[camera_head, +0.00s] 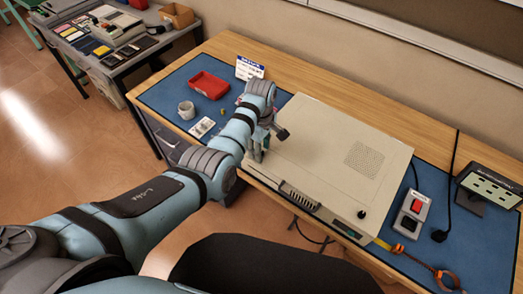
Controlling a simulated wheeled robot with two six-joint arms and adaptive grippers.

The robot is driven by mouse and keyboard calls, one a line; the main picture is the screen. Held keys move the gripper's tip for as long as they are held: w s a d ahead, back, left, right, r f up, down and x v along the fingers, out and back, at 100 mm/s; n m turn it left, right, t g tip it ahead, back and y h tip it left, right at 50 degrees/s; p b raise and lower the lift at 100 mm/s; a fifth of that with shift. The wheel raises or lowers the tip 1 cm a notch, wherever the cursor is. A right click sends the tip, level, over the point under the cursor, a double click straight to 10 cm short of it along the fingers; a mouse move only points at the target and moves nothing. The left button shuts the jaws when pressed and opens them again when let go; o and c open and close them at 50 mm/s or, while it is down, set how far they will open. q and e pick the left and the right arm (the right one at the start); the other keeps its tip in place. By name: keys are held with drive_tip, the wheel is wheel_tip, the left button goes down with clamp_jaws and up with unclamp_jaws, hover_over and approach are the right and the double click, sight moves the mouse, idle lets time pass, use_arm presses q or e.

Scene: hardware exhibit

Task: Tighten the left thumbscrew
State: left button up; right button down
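A beige metal case (318,150) lies flat on the blue mat, with a vent grille on its top and a handle on its front edge. A small black knob, perhaps a thumbscrew (362,214), stands at its near right corner. My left gripper (268,146) is at the left edge of the case. Its fingers look spread apart, with nothing visible between them. The left thumbscrew is not clearly visible; my gripper and wrist may hide it. My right gripper is not in view.
On the blue mat (165,95) are a red tray (209,85), a grey cup (186,110) and a small card (202,127) at left. A wall runs behind the bench.

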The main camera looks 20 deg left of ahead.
use_arm(q)
drive_tip(key=shift+f, duration=0.35)
drive_tip(key=shift+c, duration=0.7)
drive_tip(key=c, duration=0.7)
drive_tip(key=shift+d, duration=0.1)
clamp_jaws()
